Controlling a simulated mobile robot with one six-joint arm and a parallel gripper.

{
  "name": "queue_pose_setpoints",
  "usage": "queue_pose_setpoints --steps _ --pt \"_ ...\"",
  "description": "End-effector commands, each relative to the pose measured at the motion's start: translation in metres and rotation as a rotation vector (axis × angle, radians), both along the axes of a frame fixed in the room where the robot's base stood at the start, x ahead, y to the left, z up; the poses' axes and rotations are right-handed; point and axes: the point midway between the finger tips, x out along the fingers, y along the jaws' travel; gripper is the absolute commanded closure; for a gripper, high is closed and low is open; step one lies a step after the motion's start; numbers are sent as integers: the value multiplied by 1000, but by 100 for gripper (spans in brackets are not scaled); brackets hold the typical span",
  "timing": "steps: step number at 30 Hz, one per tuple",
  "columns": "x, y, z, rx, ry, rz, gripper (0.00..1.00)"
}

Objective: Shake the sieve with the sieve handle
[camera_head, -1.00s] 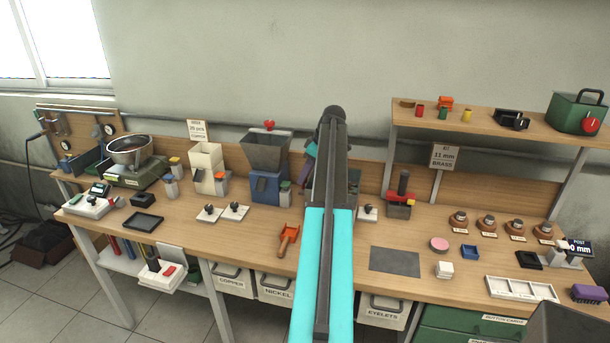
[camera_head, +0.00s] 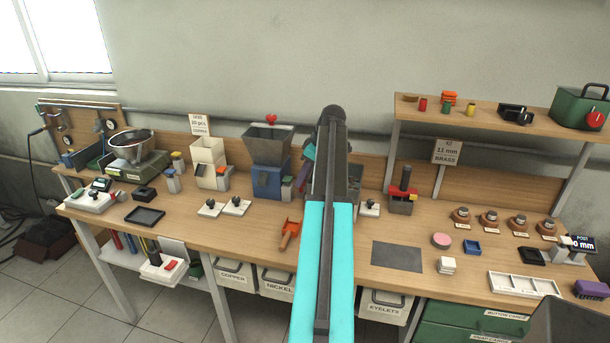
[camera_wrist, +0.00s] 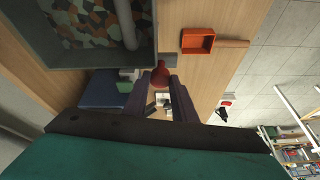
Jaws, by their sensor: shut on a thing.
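The sieve (camera_wrist: 152,48) is a grey square-walled box holding many coloured flakes, at the top left of the wrist view. In the head view it stands behind my arm, with only a grey part showing (camera_head: 352,184). The red rounded sieve handle (camera_wrist: 161,72) sits beside the box wall. My gripper (camera_wrist: 156,84) is shut on the handle, which shows between its two dark fingers. In the head view my gripper (camera_head: 302,181) is at the left of the sieve, and the handle is hidden there.
A grey hopper on a blue base (camera_head: 267,180) stands close at the left of my gripper. An orange scoop (camera_head: 289,234) lies in front near the table edge. A press with a red part (camera_head: 402,196) stands at the right. A grey mat (camera_head: 397,256) lies clear.

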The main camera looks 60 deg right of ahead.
Motion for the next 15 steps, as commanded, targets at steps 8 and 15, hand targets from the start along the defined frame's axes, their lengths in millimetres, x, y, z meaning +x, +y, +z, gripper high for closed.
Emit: queue_pose_setpoints --steps 8,15 --pt "-1 3 0 1 -1 -1 100" --pt "-1 3 0 1 -1 0 57"
